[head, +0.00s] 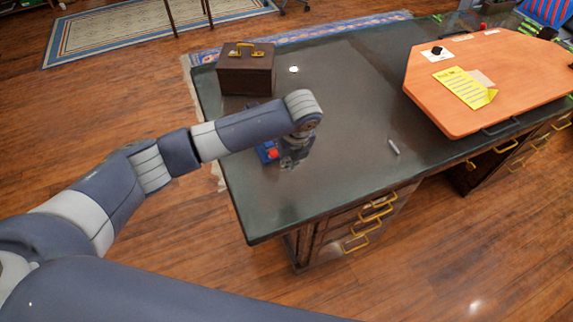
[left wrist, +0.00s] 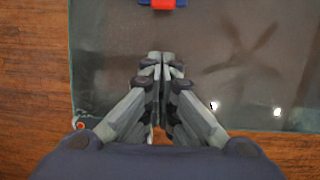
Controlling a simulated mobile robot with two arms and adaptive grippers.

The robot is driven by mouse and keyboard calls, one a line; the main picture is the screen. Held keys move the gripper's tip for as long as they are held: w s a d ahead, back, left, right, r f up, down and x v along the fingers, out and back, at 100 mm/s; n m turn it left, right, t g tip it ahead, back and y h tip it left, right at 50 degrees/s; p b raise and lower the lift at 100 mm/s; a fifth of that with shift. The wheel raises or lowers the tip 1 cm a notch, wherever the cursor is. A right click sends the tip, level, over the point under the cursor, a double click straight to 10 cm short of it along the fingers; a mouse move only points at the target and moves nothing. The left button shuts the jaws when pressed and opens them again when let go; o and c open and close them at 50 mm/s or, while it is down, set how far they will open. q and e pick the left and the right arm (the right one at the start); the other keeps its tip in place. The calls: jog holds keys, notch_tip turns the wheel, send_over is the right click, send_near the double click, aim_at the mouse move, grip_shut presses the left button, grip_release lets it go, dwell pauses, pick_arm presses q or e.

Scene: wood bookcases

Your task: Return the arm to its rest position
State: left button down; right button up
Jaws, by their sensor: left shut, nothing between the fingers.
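My left arm reaches in from the left in the head view, over the dark desk (head: 340,100). My left gripper (head: 290,160) points down above the left part of the desk, partly hidden behind my wrist. In the left wrist view the gripper (left wrist: 161,62) is shut, its fingertips together with nothing between them. A blue and red object (head: 268,152) lies on the desk beside the gripper. It also shows at the top edge of the left wrist view (left wrist: 162,4), ahead of the fingertips and apart from them. My right gripper is in neither view.
A brown case (head: 246,75) with a yellow handle stands at the desk's back left. A small white item (head: 294,69) is near it. A grey stick-like item (head: 394,147) lies further right. An orange board (head: 480,100) with a yellow paper (head: 462,86) covers the right side.

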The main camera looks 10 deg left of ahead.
pick_arm(q)
jog(key=s+d+f+n+h, duration=0.1)
jog(key=s+d+n+h, duration=0.1)
jog(key=s+d+n, duration=0.4)
jog(key=s+d+f+n+h, duration=0.1)
jog(key=s+d+n+h, duration=0.15)
jog(key=s, duration=0.55)
jog(key=s+a+n+t+y, duration=0.1)
jog(key=s+a+n+y, duration=0.2)
jog(key=s+a+n, duration=1.3)
notch_tip(320, 180, down, 27)
jog(key=a+n+g, duration=0.1)
jog(key=a+n, duration=0.1)
jog(key=a, duration=0.1)
jog(key=s+a+f+g+b, duration=0.1)
jog(key=s+a+f, duration=0.2)
jog(key=s+f, duration=1.3)
jog(key=shift+s+f, duration=0.4)
jog(key=shift+s, duration=0.2)
